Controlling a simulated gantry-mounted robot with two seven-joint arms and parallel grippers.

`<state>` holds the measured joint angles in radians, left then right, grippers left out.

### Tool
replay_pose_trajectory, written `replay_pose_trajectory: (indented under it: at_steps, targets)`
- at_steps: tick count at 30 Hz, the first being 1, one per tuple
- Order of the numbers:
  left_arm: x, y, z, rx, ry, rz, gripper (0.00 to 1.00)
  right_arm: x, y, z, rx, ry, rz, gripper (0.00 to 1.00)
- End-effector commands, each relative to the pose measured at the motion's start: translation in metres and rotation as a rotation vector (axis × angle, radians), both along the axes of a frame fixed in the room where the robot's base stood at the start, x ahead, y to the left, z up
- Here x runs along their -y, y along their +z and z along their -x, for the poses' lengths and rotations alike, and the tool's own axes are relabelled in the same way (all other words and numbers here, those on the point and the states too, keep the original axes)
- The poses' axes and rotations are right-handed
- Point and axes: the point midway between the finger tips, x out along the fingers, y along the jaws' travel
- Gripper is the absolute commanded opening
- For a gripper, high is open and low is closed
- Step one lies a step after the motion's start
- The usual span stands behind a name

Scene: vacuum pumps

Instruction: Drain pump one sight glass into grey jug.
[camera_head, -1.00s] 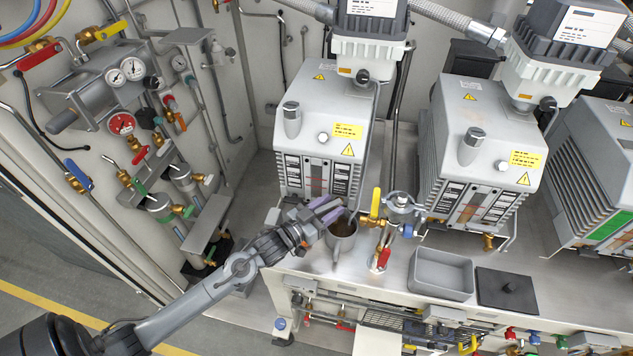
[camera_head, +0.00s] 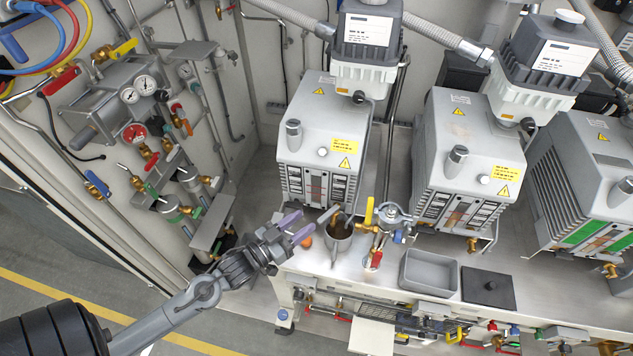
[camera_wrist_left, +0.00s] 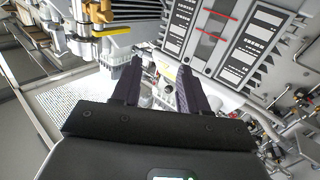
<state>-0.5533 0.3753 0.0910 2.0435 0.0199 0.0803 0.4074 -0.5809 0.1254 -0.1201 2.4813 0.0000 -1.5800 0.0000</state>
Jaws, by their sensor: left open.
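Pump one (camera_head: 318,140), a grey unit, stands at the left of the bench. Its sight glass (camera_head: 317,188) is in the front panel between dark grilles; red level lines show by the sight glass in the left wrist view (camera_wrist_left: 214,37). The grey jug (camera_head: 337,243) stands upright on the bench below the pump front. Its inside looks brownish; how full it is I cannot tell. My left gripper (camera_head: 302,227) is open and empty, just left of the jug and apart from it. Its spread fingers (camera_wrist_left: 160,85) also show in the left wrist view. My right gripper is out of view.
An orange round part (camera_head: 306,241) shows beside my left fingers. Wall piping is at left.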

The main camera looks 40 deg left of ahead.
Motion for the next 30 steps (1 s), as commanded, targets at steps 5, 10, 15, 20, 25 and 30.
replay_pose_trajectory:
  at_steps: [5,10,15,20,25,30]
  targets:
    - [0.011,0.042,0.002,0.003,-0.004,0.026,0.44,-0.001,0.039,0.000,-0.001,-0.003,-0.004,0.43]
    - [0.022,0.073,0.003,-0.003,-0.005,0.050,0.44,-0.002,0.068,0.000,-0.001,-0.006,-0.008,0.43]
    - [0.032,0.102,0.005,-0.026,-0.001,0.070,0.44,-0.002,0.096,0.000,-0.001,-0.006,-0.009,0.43]
    - [0.042,0.127,0.007,-0.065,0.009,0.084,0.44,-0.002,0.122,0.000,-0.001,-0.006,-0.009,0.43]
    - [0.052,0.152,0.009,-0.116,0.018,0.093,0.44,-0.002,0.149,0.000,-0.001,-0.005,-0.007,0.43]
    - [0.061,0.170,0.011,-0.169,0.027,0.094,0.44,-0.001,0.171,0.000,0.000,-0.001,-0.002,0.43]
